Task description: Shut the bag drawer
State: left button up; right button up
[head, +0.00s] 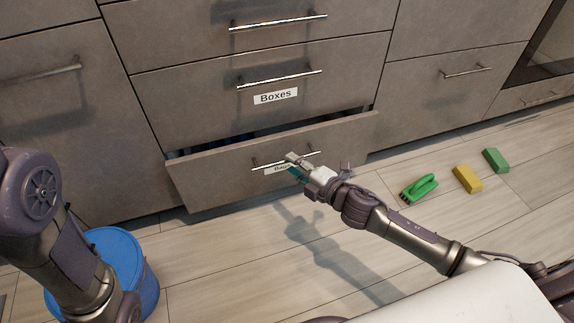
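The bag drawer (215,180) is the lowest one in the middle cabinet, in the head view. It stands partly pulled out, with a dark gap above its front. Its front carries a metal bar handle (268,163) and a white label, partly covered by my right gripper. My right gripper (296,165) is at the handle, near its right half. I cannot tell whether it touches the handle or whether its fingers are open or shut. My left arm is at the left edge; its gripper is out of view.
The drawer labelled Boxes (200,104) above is shut. A blue bucket (148,290) stands on the floor at lower left. A green brush (419,189), a yellow sponge (467,179) and a green sponge (496,160) lie on the floor at right. Floor before the drawer is clear.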

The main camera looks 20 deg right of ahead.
jog(key=shift+b+x, duration=0.45)
jog(key=shift+x, duration=1.1)
grip_shut()
